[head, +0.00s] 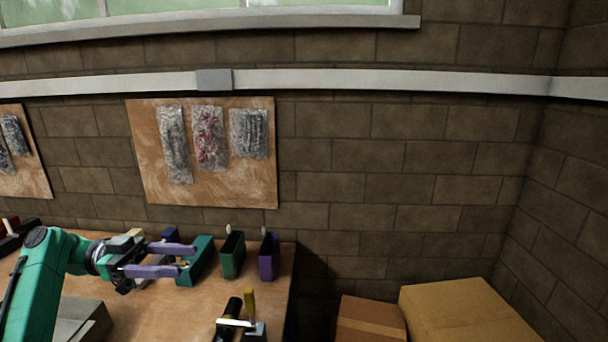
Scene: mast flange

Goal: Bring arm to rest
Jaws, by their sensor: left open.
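My left gripper (188,260) is at the lower left in the head view, on a green arm that comes in from the left. Its two purple fingers are apart and point right, over the wooden bench (180,310). Beyond the fingertips, a teal bin (196,262) stands on the bench and is partly covered by them. I see nothing held between the fingers. My right gripper does not show.
A green bin (232,256) and a purple bin (269,257) stand at the bench's back right. A tool-like object with a yellow upright part (250,303) is near the front. Cardboard boxes (465,312) are right of the bench.

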